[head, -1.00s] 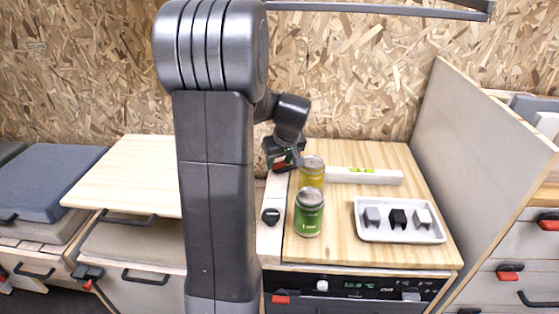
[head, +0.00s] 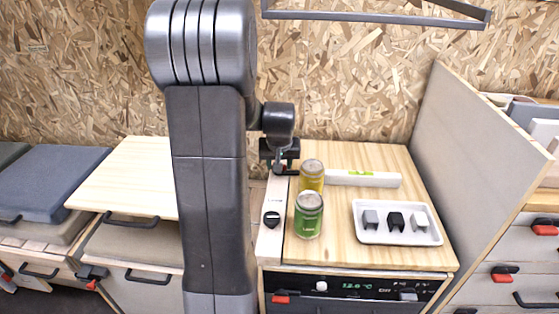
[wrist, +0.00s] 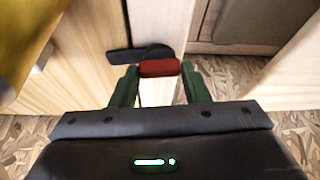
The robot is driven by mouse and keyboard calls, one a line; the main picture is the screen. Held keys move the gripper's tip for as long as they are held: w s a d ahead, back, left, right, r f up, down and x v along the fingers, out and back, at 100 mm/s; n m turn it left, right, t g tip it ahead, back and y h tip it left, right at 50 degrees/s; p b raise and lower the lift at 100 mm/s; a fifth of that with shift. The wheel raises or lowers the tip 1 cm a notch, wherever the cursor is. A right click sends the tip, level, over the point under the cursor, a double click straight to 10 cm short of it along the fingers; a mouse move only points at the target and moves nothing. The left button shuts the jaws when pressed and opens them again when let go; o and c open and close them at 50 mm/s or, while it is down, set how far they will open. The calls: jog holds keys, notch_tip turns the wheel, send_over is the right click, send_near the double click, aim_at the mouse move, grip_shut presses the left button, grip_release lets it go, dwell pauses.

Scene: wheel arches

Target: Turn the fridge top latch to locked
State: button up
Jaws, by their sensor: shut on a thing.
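In the wrist view a latch shows as a dark lever (wrist: 138,53) with a red tip (wrist: 160,68), lying across a pale panel. My gripper (wrist: 160,76) has its two green fingers on either side of the red tip and is shut on it. In the head view my gripper (head: 284,168) is at the back end of a narrow pale strip left of the wooden worktop; the latch there is hidden behind it. Whether the lever is at its locked position cannot be told.
A yellow can (head: 312,176) stands close right of my gripper, with a green can (head: 308,215) in front. A spirit level (head: 363,178) and a white tray (head: 398,236) lie on the worktop (head: 340,248). A black knob (head: 271,219) sits on the strip.

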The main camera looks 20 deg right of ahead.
jog(key=shift+m, duration=0.6)
jog(key=shift+h, duration=0.3)
jog(key=o, duration=1)
jog(key=shift+r, duration=0.1)
jog(key=p+v, duration=0.3)
jog(key=v, duration=1)
jog(key=shift+s+a+r, duration=0.1)
jog(key=shift+r, duration=0.25)
jog(key=shift+f, duration=0.1)
jog(key=b+x, duration=0.3)
jog(key=x, duration=1)
jog(key=shift+f, duration=0.4)
